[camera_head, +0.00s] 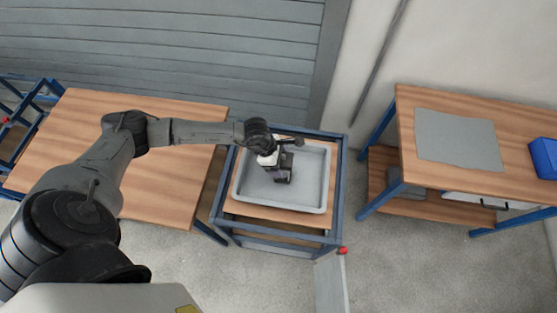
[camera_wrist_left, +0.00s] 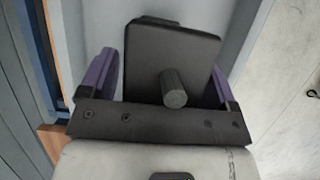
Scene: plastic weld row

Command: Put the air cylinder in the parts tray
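The air cylinder (camera_wrist_left: 150,60) is a dark block with a short round rod standing out from its face. In the left wrist view it fills the gap between the two purple fingers of my left gripper (camera_wrist_left: 165,85), which looks shut on it. In the head view my left gripper (camera_head: 279,158) is over the grey parts tray (camera_head: 308,193), with the dark cylinder (camera_head: 283,175) below it, inside the tray's outline. I cannot tell whether the cylinder touches the tray floor. My right gripper is not in view.
The tray stands on a blue-framed cart (camera_head: 277,240) with a wooden top. A wooden table (camera_head: 75,135) is at the left, under my left arm. At the right a workbench (camera_head: 425,99) holds a grey mat (camera_head: 458,140) and a blue bin (camera_head: 545,158).

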